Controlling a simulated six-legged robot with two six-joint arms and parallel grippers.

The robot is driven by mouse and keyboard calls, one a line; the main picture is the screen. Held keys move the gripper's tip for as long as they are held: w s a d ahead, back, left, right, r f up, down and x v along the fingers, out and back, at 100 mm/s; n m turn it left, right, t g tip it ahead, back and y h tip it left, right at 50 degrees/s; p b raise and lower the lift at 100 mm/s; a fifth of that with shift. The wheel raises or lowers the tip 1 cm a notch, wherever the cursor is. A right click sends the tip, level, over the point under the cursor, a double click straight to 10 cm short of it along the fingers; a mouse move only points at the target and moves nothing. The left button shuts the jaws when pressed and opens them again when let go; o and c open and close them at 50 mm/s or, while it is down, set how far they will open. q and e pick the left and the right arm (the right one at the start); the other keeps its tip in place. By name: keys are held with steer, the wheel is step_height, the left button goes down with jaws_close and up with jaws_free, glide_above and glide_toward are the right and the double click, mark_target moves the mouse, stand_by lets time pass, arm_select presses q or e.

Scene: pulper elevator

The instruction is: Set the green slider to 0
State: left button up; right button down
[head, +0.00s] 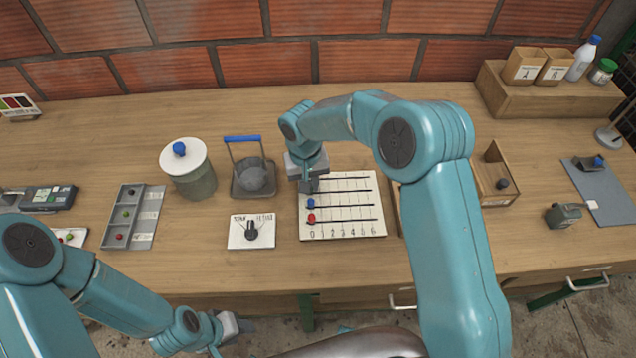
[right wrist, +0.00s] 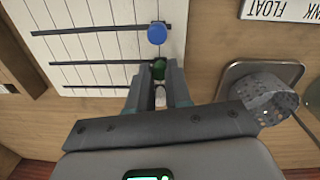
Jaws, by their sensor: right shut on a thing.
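The slider board (head: 345,230) is a white panel with several dark slots and a scale from 0 to 6 along its near edge. The green slider (right wrist: 159,69) is a round knob at the 0-side end of its slot, roughly in line with the blue knob (right wrist: 157,33). My right gripper (right wrist: 158,88) is shut on the green slider, with a whitish knob also between its fingers, nearer the palm. In the head view, my right gripper (head: 310,184) covers the green slider. My left gripper (head: 240,325) is low, before the table's front edge; its jaws are unclear.
The blue knob (head: 311,202) and red knob (head: 311,218) stand near 0. A rotary switch panel (head: 238,240) and a grey tray with a blue-handled basket (head: 242,140) lie to the left. A wooden box (head: 494,196) stands to the right. The table's front strip is clear.

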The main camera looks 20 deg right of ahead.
steer(key=shift+w+a+r, duration=0.1)
steer(key=shift+a, duration=0.05)
steer(key=c, duration=1)
jaws_free()
steer(key=shift+a, duration=0.15)
steer(key=shift+c, duration=0.2)
steer(key=shift+r, duration=0.15)
step_height(320, 180, up, 16)
steer(key=b, duration=0.1)
steer(key=shift+a, duration=0.3)
